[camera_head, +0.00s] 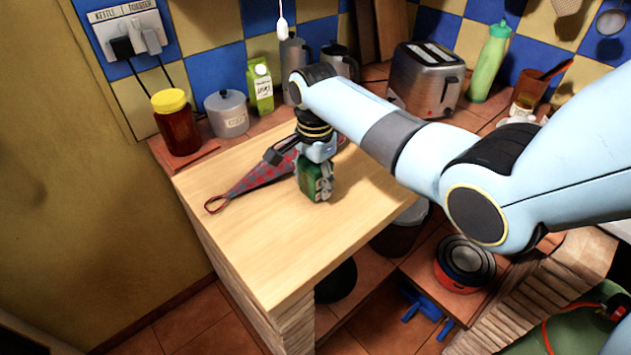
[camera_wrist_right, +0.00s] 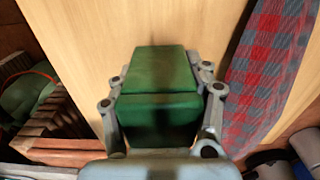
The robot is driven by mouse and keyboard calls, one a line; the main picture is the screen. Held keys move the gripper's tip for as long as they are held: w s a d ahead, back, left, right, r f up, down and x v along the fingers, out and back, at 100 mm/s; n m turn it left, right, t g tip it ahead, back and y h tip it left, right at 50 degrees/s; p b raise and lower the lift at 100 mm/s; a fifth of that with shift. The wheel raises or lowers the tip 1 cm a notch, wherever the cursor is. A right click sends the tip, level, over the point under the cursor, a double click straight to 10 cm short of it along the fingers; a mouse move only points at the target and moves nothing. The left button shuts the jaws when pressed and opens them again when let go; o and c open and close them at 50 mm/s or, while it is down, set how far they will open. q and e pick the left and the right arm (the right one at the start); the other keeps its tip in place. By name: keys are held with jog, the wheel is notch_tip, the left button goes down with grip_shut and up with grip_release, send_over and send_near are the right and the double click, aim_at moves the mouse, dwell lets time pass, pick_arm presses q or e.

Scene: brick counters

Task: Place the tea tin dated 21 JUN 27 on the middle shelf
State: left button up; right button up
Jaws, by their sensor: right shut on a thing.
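A green tea tin (camera_wrist_right: 158,75) is between the fingers of my right gripper (camera_wrist_right: 163,115), which is shut on it. In the head view the green tin (camera_head: 309,186) hangs under my right gripper (camera_head: 316,172) at the wooden worktop (camera_head: 265,245). I cannot tell whether the tin touches the top. No date can be read on it in either view. A lower shelf space shows under the worktop, with a dark round pot (camera_head: 337,281) in it; no middle shelf can be made out for certain. My left gripper is not in view.
Along the wall stand a yellow-lidded jar (camera_head: 176,128), a grey canister (camera_head: 227,117), a green carton (camera_head: 261,88) and a toaster (camera_head: 427,78). A red and black pot (camera_head: 464,267) sits lower right. The worktop's front is clear.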

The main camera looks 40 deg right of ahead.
jog(key=shift+f, duration=0.3)
jog(key=o, duration=1.2)
jog(key=shift+f, duration=0.1)
